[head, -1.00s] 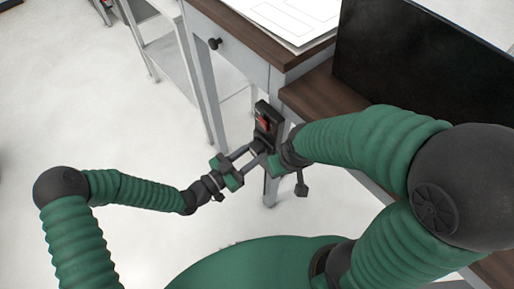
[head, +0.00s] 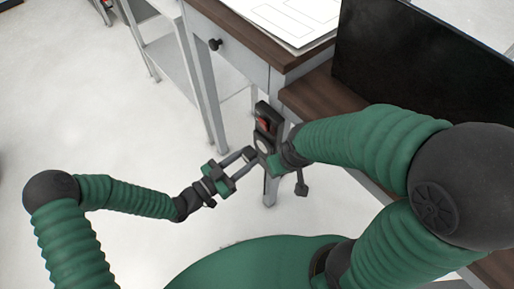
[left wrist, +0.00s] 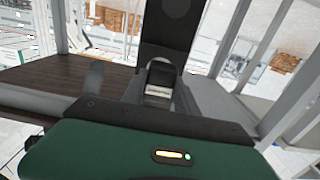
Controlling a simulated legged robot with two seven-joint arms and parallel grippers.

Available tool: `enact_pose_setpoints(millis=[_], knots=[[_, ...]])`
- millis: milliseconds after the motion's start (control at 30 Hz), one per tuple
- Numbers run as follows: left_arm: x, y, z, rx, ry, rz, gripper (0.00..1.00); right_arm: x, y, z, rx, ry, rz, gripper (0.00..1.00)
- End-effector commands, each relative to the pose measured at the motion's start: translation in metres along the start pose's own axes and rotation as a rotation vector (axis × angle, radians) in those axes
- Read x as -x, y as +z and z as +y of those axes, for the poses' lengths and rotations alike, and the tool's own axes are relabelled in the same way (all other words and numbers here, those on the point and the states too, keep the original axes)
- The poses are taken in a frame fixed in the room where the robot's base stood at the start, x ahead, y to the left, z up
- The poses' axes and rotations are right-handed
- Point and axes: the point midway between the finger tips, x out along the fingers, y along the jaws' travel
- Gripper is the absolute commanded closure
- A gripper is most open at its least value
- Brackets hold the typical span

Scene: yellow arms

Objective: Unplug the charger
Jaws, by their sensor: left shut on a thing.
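The dark upright power strip (head: 267,122), with a red part near its top, is in front of the table leg in the head view. A pale round socket face (head: 263,147) shows low on it. My left gripper (head: 248,156) points at this face from the lower left, with a small gap. It is shut on the charger, a small grey and black piece that shows between the fingers in the left wrist view (left wrist: 160,73). My right gripper (head: 279,161) is at the strip's lower right side; its fingers are mostly hidden, so its grip cannot be told.
A wooden-topped table (head: 240,32) with a drawer and papers (head: 290,20) stands behind. A dark monitor-like panel (head: 425,65) stands on a lower brown top (head: 310,97) at right. The pale floor (head: 90,130) at left is open.

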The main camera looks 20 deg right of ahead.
Motion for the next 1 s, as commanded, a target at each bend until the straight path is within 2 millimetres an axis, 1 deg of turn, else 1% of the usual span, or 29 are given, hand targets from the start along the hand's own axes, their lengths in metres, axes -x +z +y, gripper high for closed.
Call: enact_pose_setpoints(millis=[700,1000], knots=[[0.028,-0.001,0.0,0.0,0.0,0.001,1.0,0.004,-0.001,0.0,0.0,0.0,0.0,0.64],[0.03,0.0,0.0,0.0,0.0,0.001,1.0,0.004,-0.001,0.0,0.0,0.0,0.0,0.64]])
